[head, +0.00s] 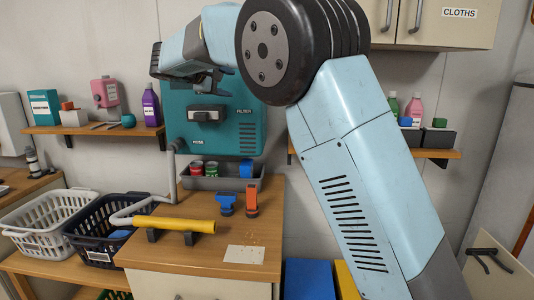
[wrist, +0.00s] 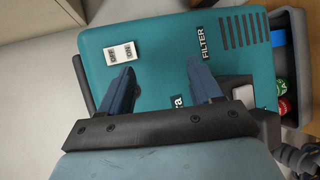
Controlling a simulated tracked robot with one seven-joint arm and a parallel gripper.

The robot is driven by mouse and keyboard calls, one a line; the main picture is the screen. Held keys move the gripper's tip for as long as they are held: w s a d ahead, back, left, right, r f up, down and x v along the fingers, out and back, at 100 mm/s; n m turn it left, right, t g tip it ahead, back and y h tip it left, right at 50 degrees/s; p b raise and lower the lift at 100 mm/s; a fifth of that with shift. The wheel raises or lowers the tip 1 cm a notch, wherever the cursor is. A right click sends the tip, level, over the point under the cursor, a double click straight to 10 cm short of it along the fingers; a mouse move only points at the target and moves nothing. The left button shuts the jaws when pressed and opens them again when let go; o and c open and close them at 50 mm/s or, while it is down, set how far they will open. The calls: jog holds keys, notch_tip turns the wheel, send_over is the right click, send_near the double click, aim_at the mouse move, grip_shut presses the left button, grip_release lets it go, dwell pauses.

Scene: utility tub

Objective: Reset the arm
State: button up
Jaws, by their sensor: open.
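My gripper (head: 208,86) is raised in front of the teal wall-side unit marked FILTER and HOSE (head: 245,133). In the wrist view my gripper (wrist: 158,72) has its two dark blue fingers spread wide, with nothing between them but the teal face behind. My light blue arm bends at a large dark joint at the top of the head view and hides part of the wall. Whether the fingers touch the unit cannot be told.
A grey tray (head: 214,183) holds cans. Baskets (head: 97,232) stand left. Shelves (head: 85,129) and an upper cabinet (head: 430,30) flank my arm.

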jog(key=s+d+f+m+g+y, duration=0.1)
jog(key=s+d+m+g, duration=0.2)
jog(key=d, duration=1.4)
jog(key=s+d+f+m+g+y, duration=0.2)
jog(key=s+d+f+g+y, duration=0.1)
jog(key=s+d, duration=0.95)
jog(key=s+d+f+m+y, duration=0.1)
jog(key=s+f, duration=0.3)
jog(key=s, duration=0.5)
jog(key=s+d+f+m+y, duration=0.2)
jog(key=s+d+f+m, duration=0.1)
jog(key=s, duration=0.6)
jog(key=s+d+f+m+y, duration=0.1)
jog(key=s+d+f+m, duration=0.1)
jog(key=s+f, duration=0.4)
jog(key=s+d, duration=0.1)
jog(key=s, duration=0.2)
jog(key=shift+d+f+m+y, duration=0.2)
jog(key=shift+f+m+y, duration=0.1)
jog(key=shift+f+m, duration=0.1)
jog(key=shift+c, duration=0.3)
